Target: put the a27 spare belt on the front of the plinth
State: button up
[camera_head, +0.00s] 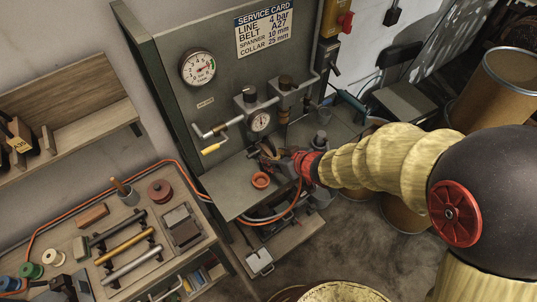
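My gripper (272,160) is at the grey service panel, above the grey ledge (232,198) at its foot. The ledge may be the plinth, but I cannot be sure. The gripper's fingers are small and dark against the panel, so I cannot tell whether they are open or hold anything. A dark item with a yellow tag (19,144) sits on the wooden shelf at the far left. It may be a belt, but its label is too small to read. I cannot make out a belt marked A27 anywhere. The service card (264,28) on the panel reads BELT A27.
An orange ring-shaped dish (261,180) is on the ledge near my gripper. An orange hose (180,167) runs along the bench and below the ledge. The panel carries pipes and a yellow-handled lever (213,148). The bench (185,265) at lower left holds rollers and spools.

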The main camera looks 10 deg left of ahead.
aim_at(269, 154)
jog(key=b+x, duration=0.1)
jog(key=x, duration=0.3)
jog(key=shift+w+a+f, duration=0.1)
jog(key=shift+w+a, duration=0.1)
jog(key=shift+w, duration=0.1)
jog(key=shift+c, duration=0.4)
grip_shut()
